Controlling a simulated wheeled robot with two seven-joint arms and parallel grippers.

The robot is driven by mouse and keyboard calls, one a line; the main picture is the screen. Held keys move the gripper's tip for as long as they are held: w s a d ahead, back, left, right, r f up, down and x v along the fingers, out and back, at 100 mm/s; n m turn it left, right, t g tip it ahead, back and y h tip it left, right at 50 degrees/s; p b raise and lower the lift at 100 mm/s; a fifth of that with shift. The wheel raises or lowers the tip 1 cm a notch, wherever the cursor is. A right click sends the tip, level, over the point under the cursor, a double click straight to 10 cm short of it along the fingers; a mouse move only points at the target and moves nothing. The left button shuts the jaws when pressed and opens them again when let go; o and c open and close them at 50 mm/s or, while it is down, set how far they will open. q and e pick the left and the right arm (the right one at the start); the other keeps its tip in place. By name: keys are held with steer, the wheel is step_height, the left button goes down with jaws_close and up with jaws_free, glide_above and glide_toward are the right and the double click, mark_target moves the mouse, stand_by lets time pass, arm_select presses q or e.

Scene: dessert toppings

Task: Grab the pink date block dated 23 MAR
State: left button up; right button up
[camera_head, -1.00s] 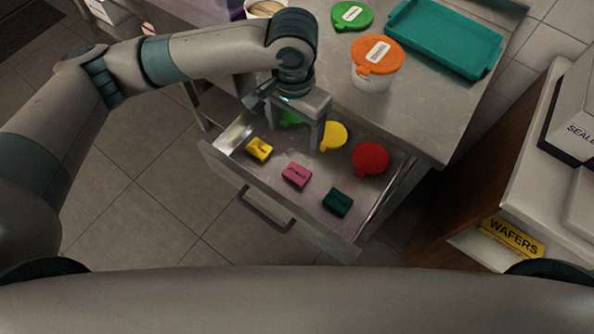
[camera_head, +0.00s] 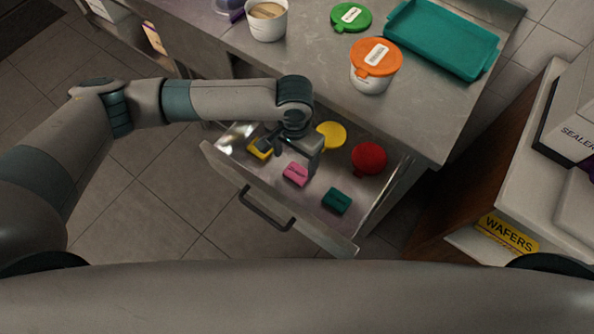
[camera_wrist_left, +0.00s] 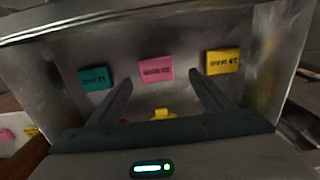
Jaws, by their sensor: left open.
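The pink date block (camera_head: 296,175) lies in the open drawer (camera_head: 268,190), between a yellow block (camera_head: 259,149) and a dark green block (camera_head: 337,200). My left gripper (camera_head: 299,162) is over the drawer, just behind the pink block. In the left wrist view the pink block (camera_wrist_left: 156,71) lies beyond the two spread fingers, roughly centred between them, with the green block (camera_wrist_left: 96,78) and the yellow block (camera_wrist_left: 222,62) to its sides. The gripper is open and empty. The pink block's print is too small to read. My right gripper is out of view.
A yellow lid (camera_head: 331,134) and a red lid (camera_head: 369,158) lie at the drawer's back. The counter above holds an orange-lidded tub (camera_head: 374,68), a green lid (camera_head: 351,17), a cup (camera_head: 267,22) and a teal tray (camera_head: 442,43). A wafers box (camera_head: 508,236) is at right.

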mark_target(297, 173)
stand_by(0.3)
arm_select(q)
steer(key=shift+s+d+f+p, duration=0.1)
steer(key=shift+f+p, duration=0.25)
steer(key=shift+f, duration=0.2)
steer(key=f, duration=0.1)
steer(key=f+p, duration=0.1)
steer(key=f, duration=0.1)
steer(key=shift+s+d, duration=0.1)
steer(key=shift+d, duration=0.1)
steer(key=shift+f, duration=0.6)
steer(key=c, duration=1.1)
